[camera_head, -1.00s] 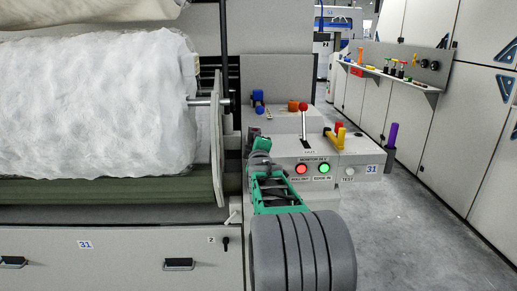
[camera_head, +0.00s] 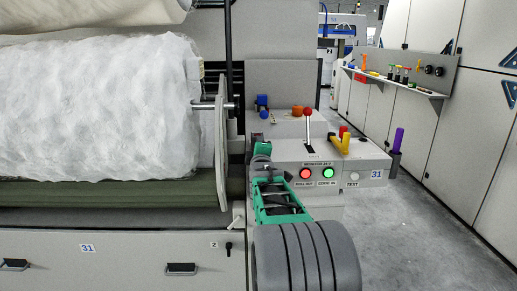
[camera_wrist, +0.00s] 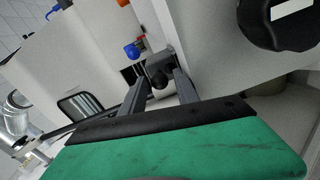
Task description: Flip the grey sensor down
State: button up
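In the wrist view, my gripper (camera_wrist: 161,78) has its two dark fingers spread apart, with a gap between the tips. A small dark grey piece (camera_wrist: 158,72) lies at that gap, against the pale machine housing. It may be the grey sensor, but I cannot tell for sure, nor whether the fingers touch it. In the head view, my gripper (camera_head: 257,138) is at the left side of the control console (camera_head: 318,151), beside the machine frame. My green wrist and forearm partly hide that spot, and no grey sensor can be made out there.
The console carries a red-knobbed lever (camera_head: 307,113), a yellow handle (camera_head: 346,143) and lit red and green buttons (camera_head: 327,172). A large white fibre roll (camera_head: 100,105) fills the left. A purple handle (camera_head: 398,140) stands right of the console. The floor (camera_head: 425,225) at right is clear.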

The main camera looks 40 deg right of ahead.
jog(key=shift+o, duration=0.7)
